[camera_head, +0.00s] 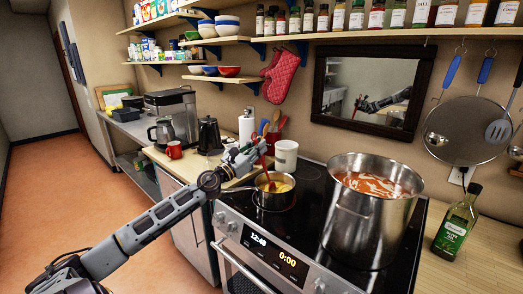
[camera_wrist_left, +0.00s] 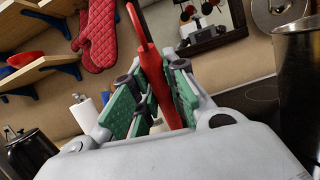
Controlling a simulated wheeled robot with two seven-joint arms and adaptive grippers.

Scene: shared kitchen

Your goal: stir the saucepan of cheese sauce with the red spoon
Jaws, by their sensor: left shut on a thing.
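The saucepan (camera_head: 273,199) stands on the stove at its left side, with yellow cheese sauce (camera_head: 279,184) inside. My left gripper (camera_head: 262,155) is above the saucepan, shut on the red spoon (camera_head: 269,178). The spoon points down and its lower end reaches the sauce; the exact depth of its tip is hidden. In the left wrist view the red spoon (camera_wrist_left: 151,70) stands between the green finger pads of my left gripper (camera_wrist_left: 157,90). My right gripper is not in view.
A large pot (camera_head: 369,210) of red soup stands right of the saucepan on the stove (camera_head: 310,185). A white canister (camera_head: 286,156) and a utensil holder stand behind the saucepan. A green oil bottle (camera_head: 457,224) is on the right counter. A black kettle (camera_head: 210,136) and red mug (camera_head: 174,150) stand left.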

